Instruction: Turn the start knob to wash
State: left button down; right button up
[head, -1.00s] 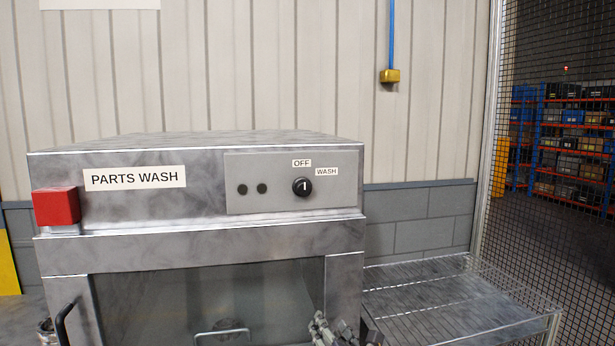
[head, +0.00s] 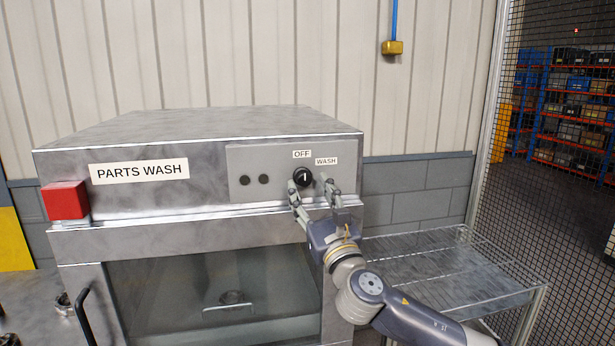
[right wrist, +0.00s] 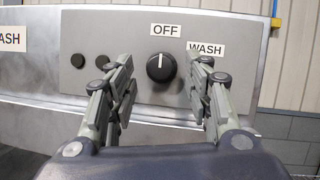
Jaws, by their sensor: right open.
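The start knob (head: 303,176) is round and black with a white mark, on the grey control panel of the parts washer. In the right wrist view the knob (right wrist: 161,67) has its mark pointing straight up at the OFF label (right wrist: 165,30). The WASH label (right wrist: 206,49) is up and to the right of it. My right gripper (head: 312,188) is open and empty, just in front of the panel. In the right wrist view its fingers (right wrist: 163,75) stand left and right of the knob, apart from it. My left gripper is not visible.
A PARTS WASH label (head: 139,171) and a red box (head: 65,200) are on the washer's left front. Two dark round buttons (head: 254,180) sit left of the knob. A window door (head: 200,275) is below. A wire rack table (head: 440,265) stands on the right, before a mesh fence.

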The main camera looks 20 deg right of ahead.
aim_at(304, 178)
jog(key=shift+x, duration=1.15)
jog(key=c, duration=1)
jog(key=shift+c, duration=0.2)
